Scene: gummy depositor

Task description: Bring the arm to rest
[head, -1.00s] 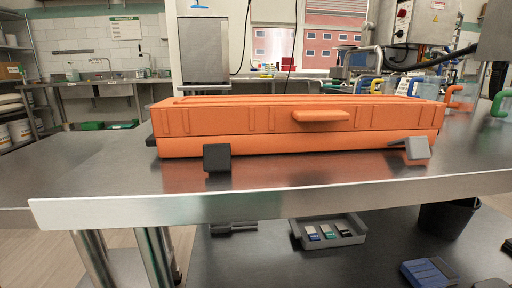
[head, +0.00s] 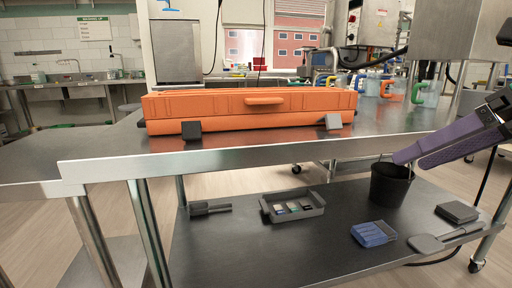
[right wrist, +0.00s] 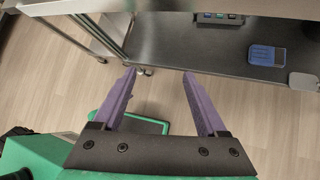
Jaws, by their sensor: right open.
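My right gripper (head: 408,162) comes in from the right edge of the head view, with its long purple fingers pointing left. It also shows in the right wrist view (right wrist: 159,72), where the two fingers stand apart with nothing between them. The gripper is open and empty. In the head view its fingertips overlap the top of the black bucket (head: 390,186); I cannot tell any contact. My left gripper is in neither view.
An orange case (head: 250,112) lies on the steel table (head: 240,152). The lower shelf (head: 300,245) holds a grey tray (head: 293,206) with small items, a blue brush-like block (head: 373,234) and a grey scraper (head: 430,243). Floor is open in front of the shelf.

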